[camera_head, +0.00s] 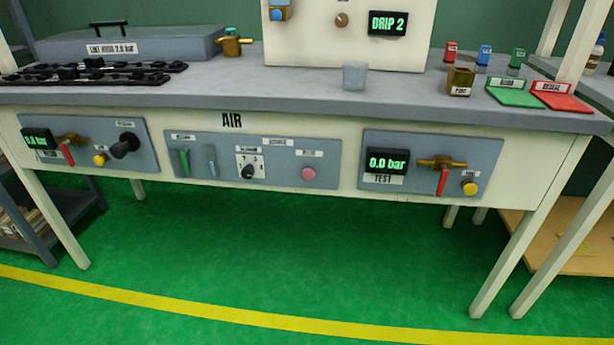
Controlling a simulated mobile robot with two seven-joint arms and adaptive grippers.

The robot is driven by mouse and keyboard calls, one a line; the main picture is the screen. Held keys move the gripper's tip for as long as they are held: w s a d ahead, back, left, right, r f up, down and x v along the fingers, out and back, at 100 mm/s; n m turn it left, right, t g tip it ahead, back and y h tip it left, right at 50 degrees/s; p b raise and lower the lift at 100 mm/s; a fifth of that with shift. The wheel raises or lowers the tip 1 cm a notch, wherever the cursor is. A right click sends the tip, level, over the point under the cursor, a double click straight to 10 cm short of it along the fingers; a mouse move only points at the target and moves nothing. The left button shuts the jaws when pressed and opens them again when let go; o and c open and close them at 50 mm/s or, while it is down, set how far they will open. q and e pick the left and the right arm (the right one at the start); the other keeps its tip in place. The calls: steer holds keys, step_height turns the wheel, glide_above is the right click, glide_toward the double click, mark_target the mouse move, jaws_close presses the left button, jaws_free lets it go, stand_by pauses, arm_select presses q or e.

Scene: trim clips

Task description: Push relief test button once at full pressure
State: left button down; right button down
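A bench front carries three grey panels. The right panel (432,150) has a display (387,161) reading 0.0 bar over a TEST label, a brass valve with a red lever (442,181) hanging down, and a yellow button (469,188). The middle panel has a pink button (308,174), a dial (249,171) and two levers. The left panel has a small display (39,139), a red lever, a yellow button (100,160) and a black knob (124,146). The small labels are too blurred to tell which button is the relief test. Neither gripper is in view.
The bench top (240,88) holds a grey case (130,46), black rails, a brass fitting (232,44), a translucent cup (355,75), small coloured blocks, and green and red trays (560,97). The green floor (270,250) before the bench is clear, with a yellow line.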

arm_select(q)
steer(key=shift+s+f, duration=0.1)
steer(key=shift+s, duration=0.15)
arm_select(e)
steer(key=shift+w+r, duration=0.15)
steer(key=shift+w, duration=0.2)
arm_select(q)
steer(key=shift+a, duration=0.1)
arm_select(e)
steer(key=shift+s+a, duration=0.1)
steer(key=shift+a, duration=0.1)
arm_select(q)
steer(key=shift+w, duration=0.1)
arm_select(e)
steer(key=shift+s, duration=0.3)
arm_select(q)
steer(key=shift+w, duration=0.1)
